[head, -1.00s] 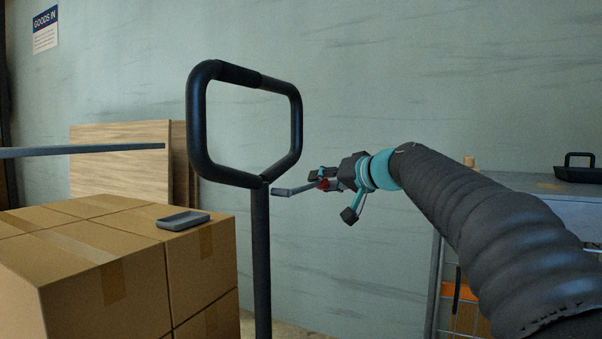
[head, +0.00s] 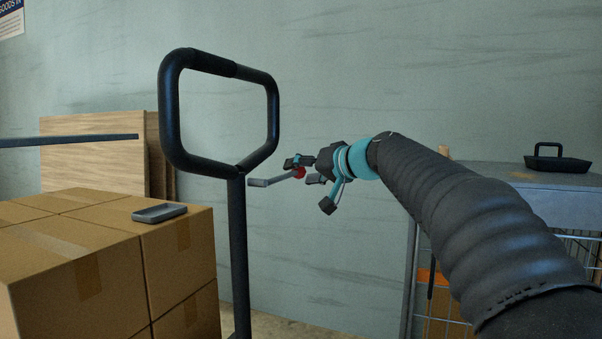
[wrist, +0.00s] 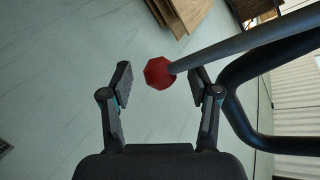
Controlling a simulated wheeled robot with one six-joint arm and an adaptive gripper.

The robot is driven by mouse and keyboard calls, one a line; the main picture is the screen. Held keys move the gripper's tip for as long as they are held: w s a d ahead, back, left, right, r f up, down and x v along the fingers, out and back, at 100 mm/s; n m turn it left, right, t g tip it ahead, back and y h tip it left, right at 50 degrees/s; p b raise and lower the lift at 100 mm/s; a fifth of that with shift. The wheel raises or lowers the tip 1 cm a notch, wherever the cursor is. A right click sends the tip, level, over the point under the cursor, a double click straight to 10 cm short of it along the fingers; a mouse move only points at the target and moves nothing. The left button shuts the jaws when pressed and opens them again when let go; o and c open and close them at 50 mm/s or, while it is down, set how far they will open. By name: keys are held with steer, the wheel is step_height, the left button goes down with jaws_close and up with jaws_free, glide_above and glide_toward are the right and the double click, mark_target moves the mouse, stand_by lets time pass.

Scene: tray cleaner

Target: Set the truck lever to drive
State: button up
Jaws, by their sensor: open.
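The truck lever is a grey rod (head: 272,182) with a red knob (head: 300,172) on its end, standing out to the right from just below the truck's black loop handle (head: 275,110). My gripper (head: 302,170) is open at the knob end. In the wrist view the red knob (wrist: 158,73) appears between the two spread fingertips (wrist: 160,82), with a gap on the left. The rod (wrist: 235,44) runs off to the upper right, past the right fingertip. Nothing is gripped. Whether the knob lies fully between the fingers in depth, I cannot tell.
The loop handle (wrist: 236,105) is close to the right finger in the wrist view. Stacked cartons (head: 90,265) with a grey tray (head: 158,213) stand at left. A grey bench (head: 500,172) with a black handled tray (head: 557,163) stands at right.

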steer(key=v, duration=1.1)
steer(key=shift+s+d, duration=0.15)
steer(key=shift+s, duration=0.05)
steer(key=s+d+f+m+g+h, duration=0.2)
steer(key=s+f+h, duration=0.1)
steer(key=f, duration=0.7)
steer(key=s+d+f+m+g+h, duration=0.2)
steer(key=s+f, duration=0.2)
steer(key=f, duration=0.6)
steer(key=s+d+f+h, duration=0.1)
steer(key=s+f, duration=0.4)
steer(key=s, duration=0.3)
steer(key=s+d+f+n+g+h+p, duration=0.1)
steer(key=s+f+h, duration=0.1)
steer(key=s+f, duration=0.3)
steer(key=s+d+f+n+h, duration=0.1)
steer(key=s+f, duration=0.4)
steer(key=s, duration=0.6)
steer(key=shift+s+g+h+p, duration=0.2)
steer(key=shift+g+h+p, duration=0.1)
steer(key=shift+h, duration=0.4)
